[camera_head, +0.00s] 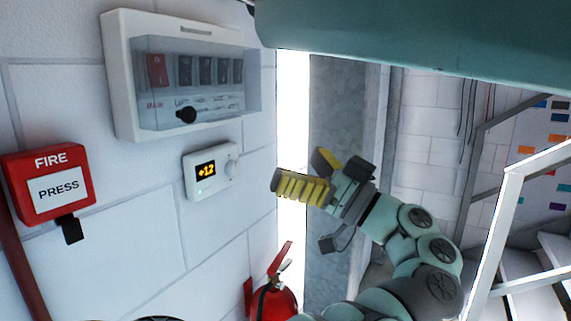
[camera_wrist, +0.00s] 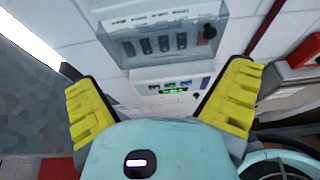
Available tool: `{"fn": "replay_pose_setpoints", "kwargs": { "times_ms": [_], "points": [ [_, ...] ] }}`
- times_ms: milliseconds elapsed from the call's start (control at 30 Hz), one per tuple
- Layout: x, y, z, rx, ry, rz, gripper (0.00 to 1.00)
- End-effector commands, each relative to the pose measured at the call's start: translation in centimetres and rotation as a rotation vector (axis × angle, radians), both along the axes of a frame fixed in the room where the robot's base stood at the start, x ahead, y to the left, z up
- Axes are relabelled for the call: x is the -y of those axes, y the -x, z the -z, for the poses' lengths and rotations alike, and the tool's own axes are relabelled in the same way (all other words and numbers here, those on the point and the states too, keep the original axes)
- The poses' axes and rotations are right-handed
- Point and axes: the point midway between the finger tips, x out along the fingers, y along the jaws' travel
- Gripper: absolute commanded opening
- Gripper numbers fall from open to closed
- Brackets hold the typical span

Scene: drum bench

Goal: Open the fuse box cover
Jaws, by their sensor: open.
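The fuse box (camera_head: 122,75) is a white wall box at the upper left of the head view. Its clear cover (camera_head: 215,92) is down over a red switch and several dark switches. A black knob (camera_head: 186,115) sits low on the cover. In the wrist view the fuse box (camera_wrist: 112,52) is at the top, with the knob (camera_wrist: 209,32) at its right. My gripper (camera_head: 300,175) has yellow fingers and is to the right of and below the box, apart from it. In the wrist view my gripper (camera_wrist: 163,103) is spread wide and empty.
A thermostat (camera_head: 205,170) is on the wall under the fuse box. A red fire press box (camera_head: 48,183) is at the left, and a red extinguisher (camera_head: 272,300) stands below. A grey pillar (camera_head: 338,100) is behind my arm. White railing (camera_head: 500,215) is at the right.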

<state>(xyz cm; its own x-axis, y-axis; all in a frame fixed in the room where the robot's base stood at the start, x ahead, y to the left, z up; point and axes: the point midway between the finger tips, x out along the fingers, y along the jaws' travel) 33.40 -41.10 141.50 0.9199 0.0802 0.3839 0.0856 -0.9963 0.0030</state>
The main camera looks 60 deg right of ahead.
Motion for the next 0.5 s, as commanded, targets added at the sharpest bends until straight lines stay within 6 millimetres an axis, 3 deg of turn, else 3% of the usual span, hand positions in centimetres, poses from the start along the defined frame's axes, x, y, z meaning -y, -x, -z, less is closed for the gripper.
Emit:
{"fn": "replay_pose_setpoints", "kwargs": {
  "times_ms": [167,500],
  "points": [
    [0.0,-0.5,-0.6,-0.001,-0.010,0.000,1.00],
    [-0.3,-3.7,-2.0,0.000,-0.008,-0.004,1.00]
  ]
}}
